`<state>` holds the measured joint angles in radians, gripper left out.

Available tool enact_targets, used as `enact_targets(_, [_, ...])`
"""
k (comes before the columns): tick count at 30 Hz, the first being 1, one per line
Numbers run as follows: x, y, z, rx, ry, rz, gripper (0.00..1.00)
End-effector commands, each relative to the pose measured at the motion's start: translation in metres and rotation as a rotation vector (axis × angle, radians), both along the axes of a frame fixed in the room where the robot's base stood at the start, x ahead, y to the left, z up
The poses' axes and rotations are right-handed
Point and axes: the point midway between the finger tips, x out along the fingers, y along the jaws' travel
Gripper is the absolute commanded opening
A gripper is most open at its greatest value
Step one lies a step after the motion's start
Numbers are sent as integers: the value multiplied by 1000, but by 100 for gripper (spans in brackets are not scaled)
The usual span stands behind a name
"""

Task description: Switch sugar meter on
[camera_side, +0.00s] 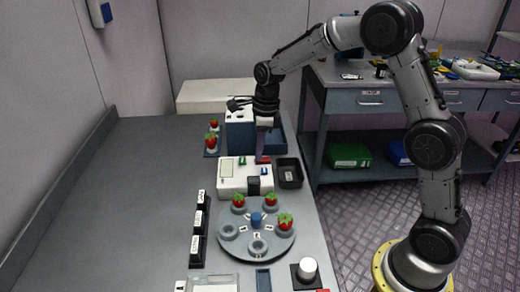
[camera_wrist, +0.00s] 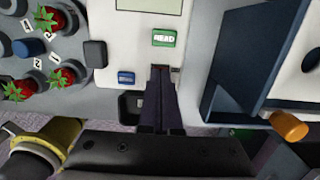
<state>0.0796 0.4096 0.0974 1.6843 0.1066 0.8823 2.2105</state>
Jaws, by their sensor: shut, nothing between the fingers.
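The sugar meter (camera_side: 233,187) is a white box in the middle of the bench in the side view. The wrist view looks down on its white top (camera_wrist: 120,45), with a pale display (camera_wrist: 150,5), a green READ button (camera_wrist: 164,39) and a blue button (camera_wrist: 126,78). My gripper (camera_side: 262,157) points down over the far right corner of the meter, its fingers shut and empty. In the wrist view the fingertips (camera_wrist: 160,72) are at a small dark recess with a trace of red, below the READ button. They hide most of it, and I cannot tell if they touch it.
A round grey carousel (camera_side: 231,246) with red berries stands in front of the meter. A black bin (camera_side: 289,184) sits at its right, a blue-walled tray (camera_wrist: 239,60) behind it. A berry rack stands at the back left. The left bench is clear.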

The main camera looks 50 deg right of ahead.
Motion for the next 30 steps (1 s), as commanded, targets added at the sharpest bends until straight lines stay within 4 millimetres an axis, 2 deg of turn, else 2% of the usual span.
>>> enact_targets(4, [3, 4, -9, -55, 56, 3, 0])
enact_targets(11, [4, 7, -15, -49, 61, -1, 0])
enact_targets(22, [2, 7, -16, -47, 63, -1, 0])
enact_targets(30, [-7, -2, -14, -49, 69, -1, 0])
